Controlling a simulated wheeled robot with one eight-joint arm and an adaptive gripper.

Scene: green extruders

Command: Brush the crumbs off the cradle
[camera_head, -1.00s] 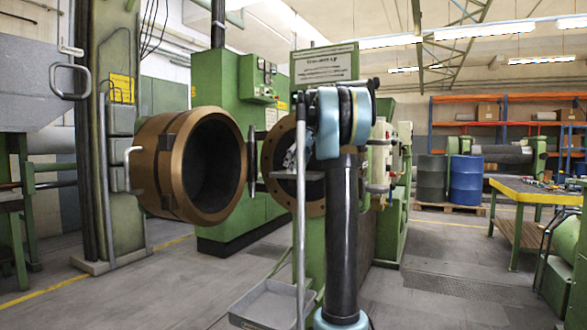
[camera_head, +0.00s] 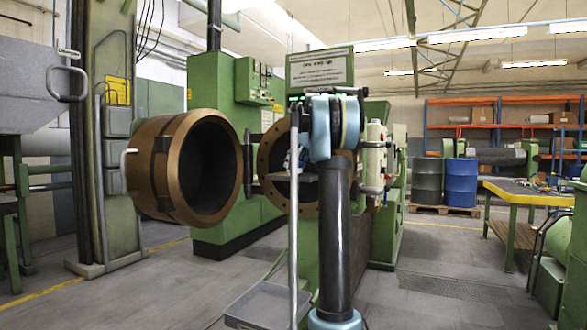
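A dark flat ledge, apparently the cradle (camera_head: 304,178), juts from the round flanged opening (camera_head: 266,172) of the green extruder. My arm stands upright in front of it and covers its right part. No crumbs can be made out at this size. A small pale grey-blue shape (camera_head: 303,153) shows beside my arm, just above the ledge. It may be part of my wrist or gripper, but its fingers cannot be made out. Whether it touches the ledge is unclear. No brush can be made out.
A large bronze ring-shaped door (camera_head: 158,165) hangs open at the left. A yellow workbench (camera_head: 515,192) and a blue drum (camera_head: 461,183) are at the right. The floor between is clear.

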